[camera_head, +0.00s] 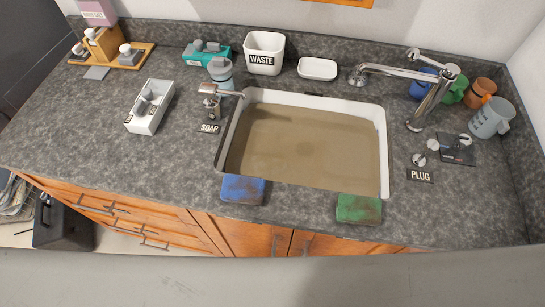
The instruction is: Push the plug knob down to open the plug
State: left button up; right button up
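The plug knob (419,159) is a small metal knob on the counter to the right of the sink. It stands just behind a black label reading PLUG (420,175). Whether it is up or down is too small to tell. The sink (384,150) is a white-rimmed basin holding murky brown water (305,145). The plug in the sink is hidden under the water. Neither of my grippers is in view.
A second small knob (433,144) and a dark square piece (456,153) sit close behind the plug knob. A chrome faucet (432,100) and mugs (490,118) stand further back. Blue (242,189) and green (358,208) sponges lie at the sink's front edge.

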aim_at(431, 145)
jog(key=k+l+z, duration=0.15)
jog(key=l+z, duration=0.15)
jog(key=z, duration=0.15)
jog(key=k+l+z, duration=0.1)
jog(key=l+z, duration=0.3)
